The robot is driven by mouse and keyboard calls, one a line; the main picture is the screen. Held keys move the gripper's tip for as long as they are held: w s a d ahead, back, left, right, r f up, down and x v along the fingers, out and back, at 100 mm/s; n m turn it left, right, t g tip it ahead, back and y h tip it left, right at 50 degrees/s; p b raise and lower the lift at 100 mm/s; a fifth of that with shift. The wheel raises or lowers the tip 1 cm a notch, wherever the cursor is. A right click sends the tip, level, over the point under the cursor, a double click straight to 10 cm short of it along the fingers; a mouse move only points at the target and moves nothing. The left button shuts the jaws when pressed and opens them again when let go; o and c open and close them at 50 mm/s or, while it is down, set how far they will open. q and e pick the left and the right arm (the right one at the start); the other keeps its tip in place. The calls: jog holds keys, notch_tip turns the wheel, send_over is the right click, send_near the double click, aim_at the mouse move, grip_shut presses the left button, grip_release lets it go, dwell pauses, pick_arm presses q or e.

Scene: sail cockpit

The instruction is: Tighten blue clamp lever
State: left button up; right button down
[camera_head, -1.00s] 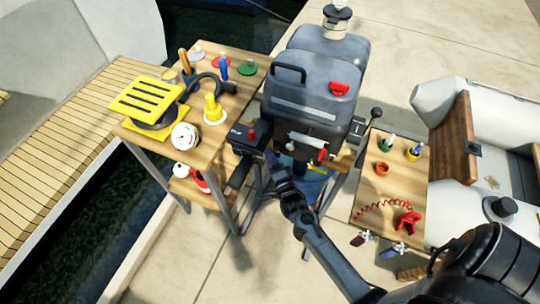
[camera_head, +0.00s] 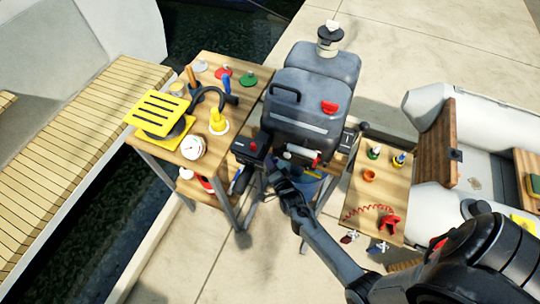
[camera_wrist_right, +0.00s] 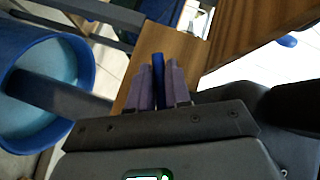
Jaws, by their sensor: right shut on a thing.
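My right gripper (camera_head: 271,166) reaches in from the lower right, just below the front of the grey outboard motor (camera_head: 300,112). In the right wrist view its two purple fingers (camera_wrist_right: 158,85) are shut on a narrow upright blue piece, which looks like the blue clamp lever (camera_wrist_right: 158,72). The lever's far end and its pivot are hidden. In the head view the gripper and motor hide the lever. My left gripper is not in view.
A blue bucket (camera_wrist_right: 88,60) stands left of the gripper in the wrist view. A wooden tool table (camera_head: 222,142) is at left, with a yellow slotted block (camera_head: 160,113) and white gauge (camera_head: 193,147). A smaller wooden board (camera_head: 360,195) and a dinghy (camera_head: 425,105) are at right.

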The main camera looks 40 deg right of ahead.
jog(key=n+g+p, duration=0.2)
jog(key=g+p, duration=0.1)
jog(key=s+f+n+g+h+p, duration=0.1)
jog(key=n+g+p, duration=0.1)
jog(key=g+p, duration=0.1)
jog(key=s+d+n+g+p, duration=0.1)
jog(key=n+g+p, duration=0.1)
jog(key=g+p, duration=0.1)
jog(key=shift+s+f+h, duration=0.25)
jog(key=shift+f+h, duration=0.05)
jog(key=shift+h, duration=0.1)
jog(key=shift+d+g, duration=0.1)
jog(key=shift+g, duration=0.2)
dwell(0.3)
jog(key=c, duration=1.4)
grip_release()
jog(key=shift+o, duration=1.4)
jog(key=shift+d, duration=0.1)
